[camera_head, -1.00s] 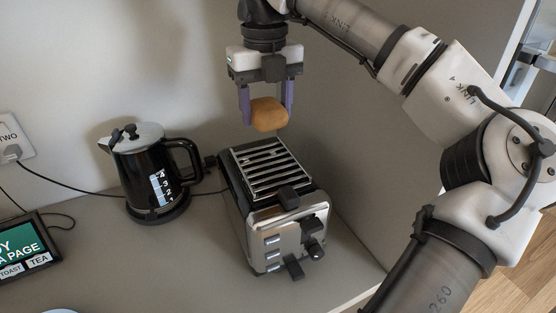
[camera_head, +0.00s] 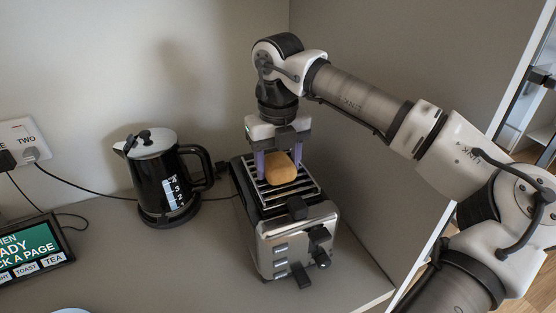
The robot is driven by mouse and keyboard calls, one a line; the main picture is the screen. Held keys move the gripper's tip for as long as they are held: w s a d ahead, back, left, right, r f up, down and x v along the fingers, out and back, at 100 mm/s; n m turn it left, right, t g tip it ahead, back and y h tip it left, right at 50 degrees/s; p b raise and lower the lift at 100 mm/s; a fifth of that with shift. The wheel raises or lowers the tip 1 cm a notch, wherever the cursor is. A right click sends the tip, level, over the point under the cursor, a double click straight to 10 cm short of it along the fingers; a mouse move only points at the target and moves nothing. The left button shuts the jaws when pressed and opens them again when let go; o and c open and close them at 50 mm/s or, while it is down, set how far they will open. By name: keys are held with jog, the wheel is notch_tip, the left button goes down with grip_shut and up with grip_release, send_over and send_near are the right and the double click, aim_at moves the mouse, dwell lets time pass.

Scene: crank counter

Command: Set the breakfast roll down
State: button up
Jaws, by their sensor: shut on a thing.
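The breakfast roll (camera_head: 281,168) is a small golden-brown loaf between the purple fingers of my gripper (camera_head: 279,164). My gripper is shut on it and points down over the toaster. The toaster (camera_head: 290,243) is silver and black, with a slatted rack (camera_head: 303,189) on its top. The roll is at or just above the slats near the back of the rack; I cannot tell whether it touches them. The fingertips are partly hidden by the roll.
A black kettle (camera_head: 165,184) with a grey lid stands left of the toaster. A screen (camera_head: 33,249) and a wall socket (camera_head: 22,146) are at the far left. A grey side panel (camera_head: 378,150) rises at the right. The counter (camera_head: 170,262) in front of the kettle is clear.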

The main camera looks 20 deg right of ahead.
aim_at(278, 160)
jog(key=shift+f, duration=0.2)
jog(key=o, duration=0.5)
jog(key=shift+r, duration=0.15)
notch_tip(278, 160, up, 12)
jog(key=b, duration=0.1)
